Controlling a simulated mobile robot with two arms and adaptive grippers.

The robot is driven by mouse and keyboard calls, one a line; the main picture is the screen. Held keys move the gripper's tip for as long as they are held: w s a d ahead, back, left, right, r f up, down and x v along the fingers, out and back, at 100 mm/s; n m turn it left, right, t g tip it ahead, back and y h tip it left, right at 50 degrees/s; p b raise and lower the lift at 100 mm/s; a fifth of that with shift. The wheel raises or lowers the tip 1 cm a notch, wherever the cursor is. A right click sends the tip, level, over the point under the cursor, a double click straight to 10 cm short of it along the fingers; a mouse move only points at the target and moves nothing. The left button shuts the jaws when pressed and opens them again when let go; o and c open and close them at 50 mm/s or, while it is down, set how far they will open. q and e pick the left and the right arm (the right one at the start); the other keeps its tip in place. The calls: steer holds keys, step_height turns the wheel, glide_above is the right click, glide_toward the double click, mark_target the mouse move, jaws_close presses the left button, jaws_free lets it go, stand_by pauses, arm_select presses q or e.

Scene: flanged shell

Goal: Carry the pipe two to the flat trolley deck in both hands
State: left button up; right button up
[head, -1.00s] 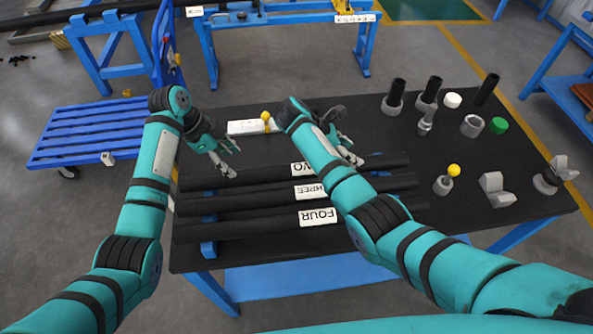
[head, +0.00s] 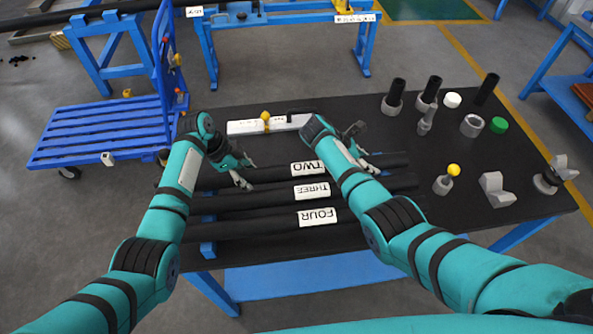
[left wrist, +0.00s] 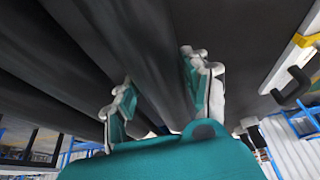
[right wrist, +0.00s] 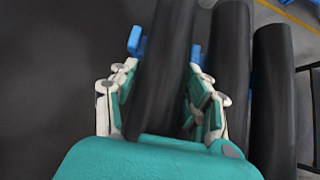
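Pipe two (head: 275,173) is a long black pipe with a white TWO label (head: 307,168). It lies at the back of a row of black pipes on the dark table. My left gripper (head: 243,177) is over its left part. In the left wrist view my open fingers (left wrist: 163,92) stand either side of a dark pipe. My right gripper (head: 368,162) is at its right part. In the right wrist view the fingers (right wrist: 162,98) are open and straddle a pipe (right wrist: 162,65). The blue flat trolley deck (head: 100,132) is at the left, empty.
Pipes three (head: 260,198) and four (head: 260,226) lie in front, close by. Grey fittings and a green cap (head: 499,125) stand at the right. The trolley's upright handle (head: 165,60) rises between deck and rear bench.

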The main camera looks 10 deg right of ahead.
arm_select(q)
jaws_close()
arm_select(e)
jaws_close()
